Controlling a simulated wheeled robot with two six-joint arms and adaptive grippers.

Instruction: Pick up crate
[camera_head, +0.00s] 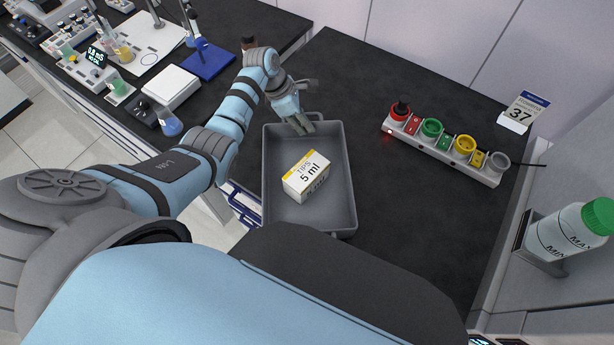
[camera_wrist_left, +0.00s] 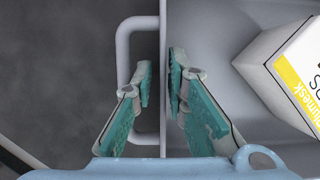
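The grey open crate (camera_head: 343,190) stands on the dark bench, with a wire handle at its far end. A white and yellow box marked TIPS 5 ml (camera_head: 306,177) lies inside it. My left gripper (camera_head: 301,125) is at the crate's far end, pointing down. In the left wrist view the gripper (camera_wrist_left: 161,85) has its fingers on either side of the crate wall (camera_wrist_left: 163,40). One finger is within the handle loop (camera_wrist_left: 122,60), the other inside the crate. A narrow gap shows between the outer finger and the wall. My right gripper is out of view.
A row of red, green, yellow and grey round holders (camera_head: 440,145) stands right of the crate. A card marked 37 (camera_head: 524,110) and a green-capped bottle (camera_head: 570,230) are farther right. A blue stand (camera_head: 208,62) and lab gear fill the left bench.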

